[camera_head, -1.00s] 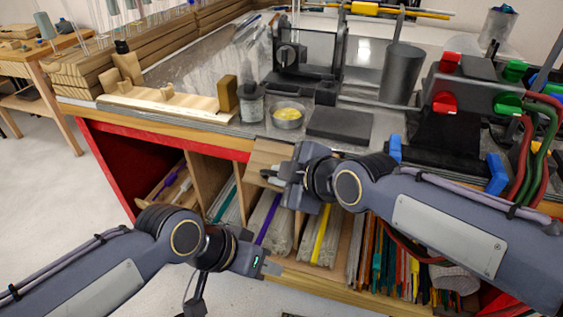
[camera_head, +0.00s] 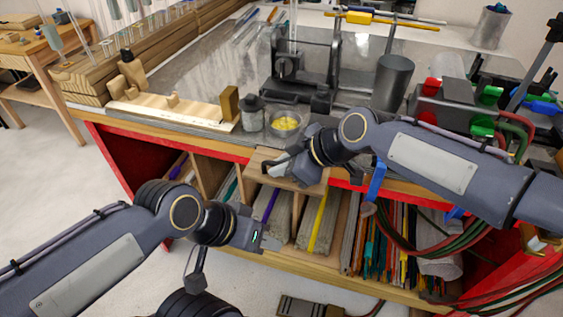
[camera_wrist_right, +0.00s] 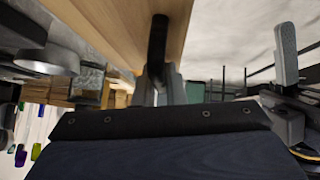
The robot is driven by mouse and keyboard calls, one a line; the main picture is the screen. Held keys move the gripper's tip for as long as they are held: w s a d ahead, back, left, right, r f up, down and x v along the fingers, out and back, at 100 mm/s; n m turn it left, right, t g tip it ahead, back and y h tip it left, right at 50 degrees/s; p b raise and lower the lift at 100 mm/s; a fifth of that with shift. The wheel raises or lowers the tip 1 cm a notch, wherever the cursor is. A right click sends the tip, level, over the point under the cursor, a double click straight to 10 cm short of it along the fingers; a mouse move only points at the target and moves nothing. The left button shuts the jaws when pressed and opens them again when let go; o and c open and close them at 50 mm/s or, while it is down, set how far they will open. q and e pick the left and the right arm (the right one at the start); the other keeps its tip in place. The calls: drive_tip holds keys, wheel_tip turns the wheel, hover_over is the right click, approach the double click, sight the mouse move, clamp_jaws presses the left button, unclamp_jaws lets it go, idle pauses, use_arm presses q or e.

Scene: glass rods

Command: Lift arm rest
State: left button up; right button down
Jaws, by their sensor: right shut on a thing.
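The arm rest is a light wooden board (camera_head: 312,188) at the front edge of the workbench, above the open shelves. My right gripper (camera_head: 272,170) is at its left part in the head view. In the right wrist view the fingers (camera_wrist_right: 158,88) are shut on a dark rod-like handle (camera_wrist_right: 158,42) beside the board's wooden face (camera_wrist_right: 115,28). The grip itself is partly hidden in the head view. My left gripper (camera_head: 268,242) is low in front of the shelves, apart from the board; its finger gap cannot be made out.
A glass dish with yellow contents (camera_head: 286,124) and a grey jar (camera_head: 252,112) stand on the bench just behind the board. Shelves below hold rods (camera_head: 318,225). Red and green hoses (camera_head: 508,142) hang at the right. A pedal-like grey box (camera_head: 310,306) is on the floor.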

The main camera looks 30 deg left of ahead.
drive_tip(key=c, duration=1.8)
unclamp_jaws()
drive_tip(key=shift+w, duration=0.1)
drive_tip(key=shift+o, duration=0.2)
drive_tip(key=b+v, duration=0.1)
drive_tip(key=v, duration=0.7)
drive_tip(key=shift+a, duration=0.1)
